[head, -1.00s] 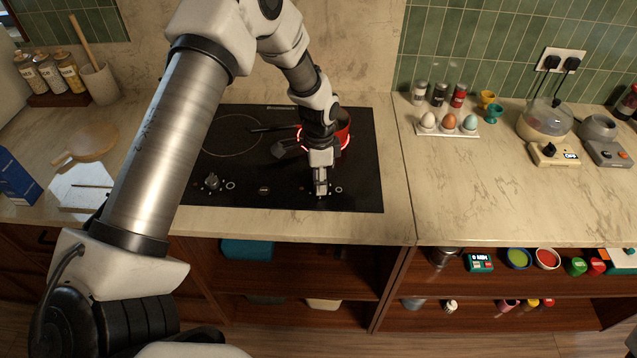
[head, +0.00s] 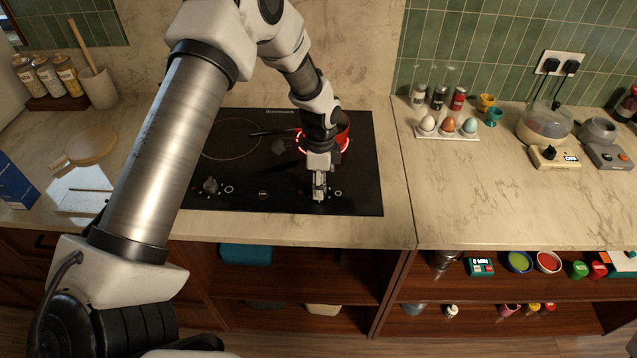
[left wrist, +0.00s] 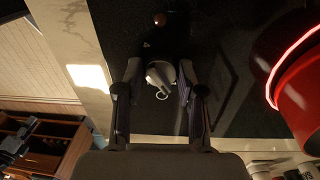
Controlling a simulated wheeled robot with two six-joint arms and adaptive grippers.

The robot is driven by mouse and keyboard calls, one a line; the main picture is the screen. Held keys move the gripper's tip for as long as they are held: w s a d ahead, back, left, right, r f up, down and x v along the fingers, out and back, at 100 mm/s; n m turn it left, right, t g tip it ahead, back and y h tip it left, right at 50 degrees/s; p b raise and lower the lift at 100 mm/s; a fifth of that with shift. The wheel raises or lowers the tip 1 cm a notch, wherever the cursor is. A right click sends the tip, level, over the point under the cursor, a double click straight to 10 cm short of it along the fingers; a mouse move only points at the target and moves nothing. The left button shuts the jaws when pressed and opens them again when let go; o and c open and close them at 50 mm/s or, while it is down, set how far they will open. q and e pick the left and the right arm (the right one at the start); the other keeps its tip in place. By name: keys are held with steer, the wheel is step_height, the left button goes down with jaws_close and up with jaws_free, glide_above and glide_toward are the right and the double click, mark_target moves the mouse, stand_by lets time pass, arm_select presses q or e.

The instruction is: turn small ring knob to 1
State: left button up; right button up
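The black hob (head: 240,170) is set in the counter. The small ring knob (left wrist: 160,74) is a dark round knob with a lighter raised bar, lying at a slant in the left wrist view, with a white ring mark beside it. My left gripper (head: 319,194) points down over this knob at the hob's front right. In the left wrist view its two fingers (left wrist: 160,80) stand on either side of the knob, partly closed, with narrow dark gaps seeming to show between. My right gripper is not in view.
A red pot (head: 343,131) stands behind the gripper, with a glowing red ring around its base. Another knob (head: 210,185) sits at the hob's front left. An egg tray (head: 447,133) is on the right counter. The counter's front strip is clear.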

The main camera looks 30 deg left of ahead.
arm_select(q)
steer(key=shift+o, duration=1.1)
steer(key=shift+f, duration=0.1)
steer(key=shift+w+d, duration=0.1)
steer(key=shift+r, duration=0.3)
step_height(320, 180, up, 11)
steer(key=shift+w+a+r, duration=0.2)
steer(key=shift+w, duration=0.2)
